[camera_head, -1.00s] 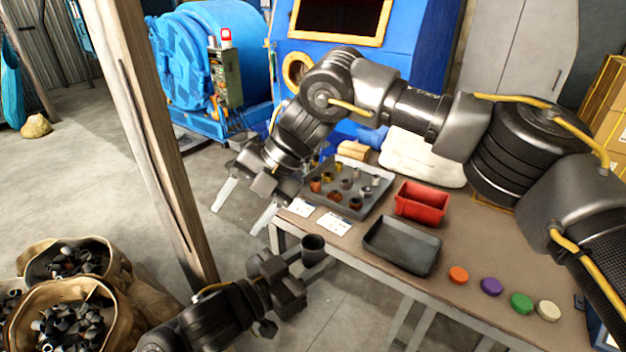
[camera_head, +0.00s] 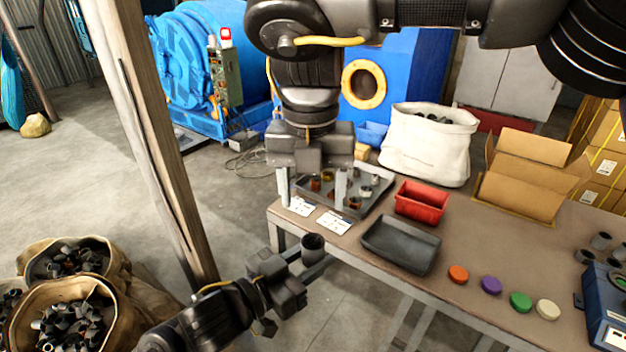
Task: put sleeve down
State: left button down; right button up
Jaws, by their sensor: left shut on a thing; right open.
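A dark grey cylindrical sleeve (camera_head: 313,246) stands roughly upright in my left gripper (camera_head: 312,262). The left gripper is shut on it, just off the left front edge of the workbench (camera_head: 450,215). My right gripper (camera_head: 312,202) points down with its two pale fingers apart and nothing between them. It is over the left part of a grey tray (camera_head: 378,200), which holds several small sleeves, some rusty or orange and some grey. The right gripper hides part of this tray. An empty dark shallow tray (camera_head: 401,246) lies on the bench to the right of the held sleeve.
A red bin (camera_head: 422,203), white labelled cards (camera_head: 335,222), several coloured discs (camera_head: 491,286) and an open cardboard box (camera_head: 520,185) are on the bench. A white sack (camera_head: 428,145) stands behind. A wooden post (camera_head: 160,150) rises left of my arms. Sacks of dark parts (camera_head: 72,325) stand lower left.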

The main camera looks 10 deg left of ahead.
aim_at(313, 239)
notch_tip(313, 239, down, 10)
jog(key=shift+d+f, duration=0.1)
jog(key=shift+c, duration=0.2)
jog(key=c, duration=1.2)
pick_arm(q)
jog(key=c, duration=0.9)
grip_release()
jog(key=shift+o, duration=0.2)
